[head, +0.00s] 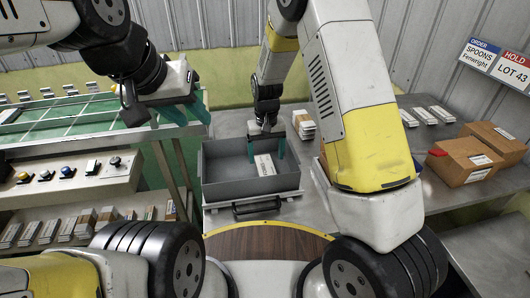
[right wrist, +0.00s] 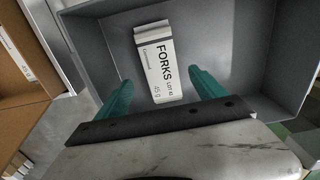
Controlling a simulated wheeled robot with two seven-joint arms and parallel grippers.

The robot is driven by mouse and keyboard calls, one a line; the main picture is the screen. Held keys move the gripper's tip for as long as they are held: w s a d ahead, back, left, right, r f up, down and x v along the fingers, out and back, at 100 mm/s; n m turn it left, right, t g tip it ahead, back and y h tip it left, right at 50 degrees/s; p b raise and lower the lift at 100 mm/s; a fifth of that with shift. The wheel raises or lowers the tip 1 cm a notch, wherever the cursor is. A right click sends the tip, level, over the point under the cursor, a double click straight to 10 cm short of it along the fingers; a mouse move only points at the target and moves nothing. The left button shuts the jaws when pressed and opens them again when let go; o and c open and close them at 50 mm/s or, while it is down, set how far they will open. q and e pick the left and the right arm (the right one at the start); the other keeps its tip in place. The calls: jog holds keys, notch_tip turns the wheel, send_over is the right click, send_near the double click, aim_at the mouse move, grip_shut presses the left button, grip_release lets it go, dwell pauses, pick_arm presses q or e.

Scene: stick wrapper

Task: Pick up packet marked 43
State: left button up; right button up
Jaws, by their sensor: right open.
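A white packet (head: 265,165) lies in the grey bin (head: 222,180). My right gripper (head: 265,147) is open and empty over the bin. In the right wrist view its teal fingertips (right wrist: 160,78) are spread near the packet's lower end, with no contact visible. My left gripper (head: 170,112) is open and empty over the green-topped bench at the left. A sign (head: 511,70) reads "HOLD LOT 43", beside "ORDER SPOONS Fenwright" (head: 479,55).
Other packets (head: 304,124) stand behind the bin, with more (head: 433,115) at the back right. Cardboard boxes (head: 465,162) sit at the right. Several packets (head: 70,229) line a shelf under the button panel (head: 70,178). The bin walls surround my right gripper.

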aim_at(266, 166)
notch_tip(266, 166, down, 5)
jog(key=shift+s+a+r, duration=0.1)
jog(key=shift+s+r, duration=0.05)
jog(key=shift+r, duration=0.05)
jog(key=c, duration=1.5)
